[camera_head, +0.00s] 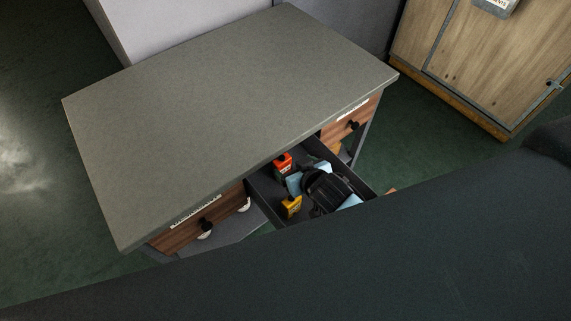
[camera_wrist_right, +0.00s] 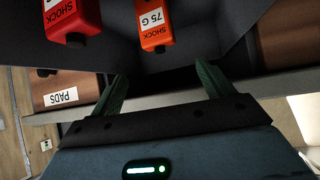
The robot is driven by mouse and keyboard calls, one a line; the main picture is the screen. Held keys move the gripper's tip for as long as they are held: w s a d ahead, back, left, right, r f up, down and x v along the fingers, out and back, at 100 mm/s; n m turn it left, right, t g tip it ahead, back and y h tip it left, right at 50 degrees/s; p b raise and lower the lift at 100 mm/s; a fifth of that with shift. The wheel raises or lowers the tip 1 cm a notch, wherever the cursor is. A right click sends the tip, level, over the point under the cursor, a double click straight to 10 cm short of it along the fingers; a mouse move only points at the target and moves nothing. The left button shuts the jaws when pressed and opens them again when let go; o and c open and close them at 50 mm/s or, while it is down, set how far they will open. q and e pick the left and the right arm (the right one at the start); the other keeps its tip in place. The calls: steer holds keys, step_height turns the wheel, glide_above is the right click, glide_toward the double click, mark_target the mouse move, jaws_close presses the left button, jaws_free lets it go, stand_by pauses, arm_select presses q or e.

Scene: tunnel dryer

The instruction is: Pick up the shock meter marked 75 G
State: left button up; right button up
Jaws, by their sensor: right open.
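In the right wrist view the orange shock meter marked 75 G (camera_wrist_right: 157,22) shows upside down at top centre. A red shock meter (camera_wrist_right: 72,20) is to its left, its number cut off by the frame. My right gripper (camera_wrist_right: 163,82) is open, its two green fingers apart and nothing between them. The 75 G meter is beyond the fingertips, apart from them. In the head view my right gripper's dark body hangs over the open drawer (camera_head: 264,189). An orange-red item (camera_head: 283,162) and a yellow item (camera_head: 291,207) show beside it; their marks are unreadable there. My left gripper is not seen.
The drawer is under a grey worktop (camera_head: 230,110), whose front edge overhangs it. A wooden cabinet (camera_head: 490,60) stands at the back right. My dark arm hides the foreground.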

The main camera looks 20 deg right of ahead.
mark_target(283, 158)
steer(key=shift+b+x, duration=0.55)
steer(key=shift+x, duration=3.35)
steer(key=c, duration=1.4)
